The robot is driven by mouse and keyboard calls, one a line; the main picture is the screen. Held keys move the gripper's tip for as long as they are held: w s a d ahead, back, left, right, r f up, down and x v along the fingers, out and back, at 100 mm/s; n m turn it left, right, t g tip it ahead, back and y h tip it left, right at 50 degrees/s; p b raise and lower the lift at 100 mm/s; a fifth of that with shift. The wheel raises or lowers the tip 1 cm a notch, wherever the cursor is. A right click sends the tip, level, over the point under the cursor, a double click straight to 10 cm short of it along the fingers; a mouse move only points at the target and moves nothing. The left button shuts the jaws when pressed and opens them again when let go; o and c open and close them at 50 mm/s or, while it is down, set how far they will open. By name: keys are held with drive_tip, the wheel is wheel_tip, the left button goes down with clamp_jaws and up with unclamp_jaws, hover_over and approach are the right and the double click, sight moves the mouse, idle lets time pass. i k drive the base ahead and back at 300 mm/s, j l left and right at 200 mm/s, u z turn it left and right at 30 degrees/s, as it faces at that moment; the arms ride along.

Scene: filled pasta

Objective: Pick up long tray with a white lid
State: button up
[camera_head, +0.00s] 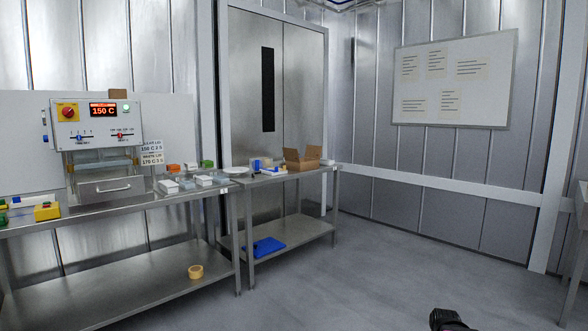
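Several small trays stand in a group on the left steel table, right of the sealing machine. One tray with a white top (204,181) is near the group's right side. Another pale-topped tray (168,186) is at its left front. They are too small to tell which one is long or whether the white tops are lids. Trays with orange tops (173,168) and a green top (208,163) are behind them. A dark part of my arm shows at the bottom edge, far from the trays. My gripper's fingers are not visible.
A sealing machine (98,135) reading 150 C stands on the left table (110,205). The right table (285,175) holds an open cardboard box (301,159). A tape roll (196,271) and a blue item (264,246) lie on lower shelves. The floor (350,285) ahead is clear.

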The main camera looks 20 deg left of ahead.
sight(322, 160)
drive_tip(key=i+u, duration=0.4)
drive_tip(key=i, duration=1.25)
